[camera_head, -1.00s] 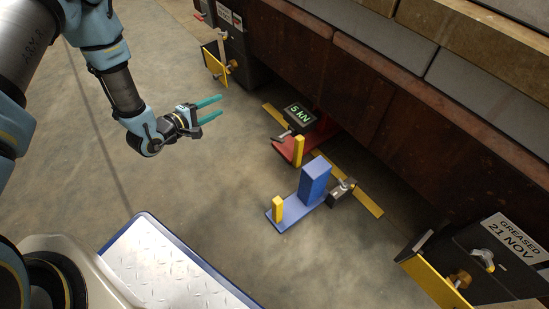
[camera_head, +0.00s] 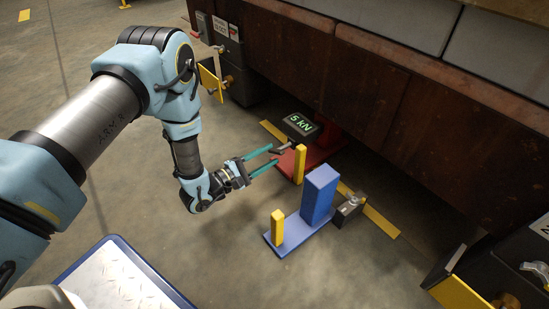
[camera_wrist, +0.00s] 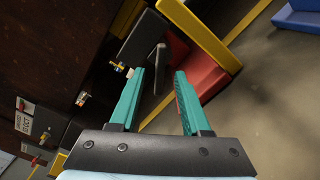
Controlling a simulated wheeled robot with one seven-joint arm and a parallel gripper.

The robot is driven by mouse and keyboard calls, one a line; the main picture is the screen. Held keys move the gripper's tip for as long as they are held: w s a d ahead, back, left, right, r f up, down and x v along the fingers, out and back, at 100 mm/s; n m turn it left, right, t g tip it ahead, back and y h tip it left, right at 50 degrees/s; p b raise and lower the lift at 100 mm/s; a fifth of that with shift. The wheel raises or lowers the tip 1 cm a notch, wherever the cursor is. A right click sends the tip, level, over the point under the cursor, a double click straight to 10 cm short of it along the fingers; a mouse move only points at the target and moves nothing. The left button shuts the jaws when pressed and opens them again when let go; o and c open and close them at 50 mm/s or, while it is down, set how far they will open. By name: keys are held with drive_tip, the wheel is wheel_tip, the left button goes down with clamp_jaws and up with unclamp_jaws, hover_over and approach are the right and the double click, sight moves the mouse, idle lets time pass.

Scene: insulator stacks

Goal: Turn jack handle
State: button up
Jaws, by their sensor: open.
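The red jack (camera_head: 322,147) stands on the floor under the rusty structure, with a black readout showing "5 kN" (camera_head: 299,124). Its short dark handle (camera_head: 284,148) sticks out below the readout on the left; it also shows in the wrist view (camera_wrist: 158,66). My gripper (camera_head: 275,156) is open, its two teal fingers pointing at the jack. In the wrist view my fingertips (camera_wrist: 160,72) lie on either side of the handle in the picture. I cannot tell whether they reach around it in depth. No grip on it shows.
A yellow post (camera_head: 300,163) stands close by my fingertips. A blue stand (camera_head: 319,194) with another yellow post (camera_head: 277,227) and a dark box (camera_head: 349,209) is nearer. A yellow strip (camera_head: 377,218) lies on the floor. Open floor lies left of the jack.

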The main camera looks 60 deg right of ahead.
sight(274, 153)
drive_tip(key=shift+b+x, duration=0.5)
drive_tip(key=shift+x, duration=1)
clamp_jaws()
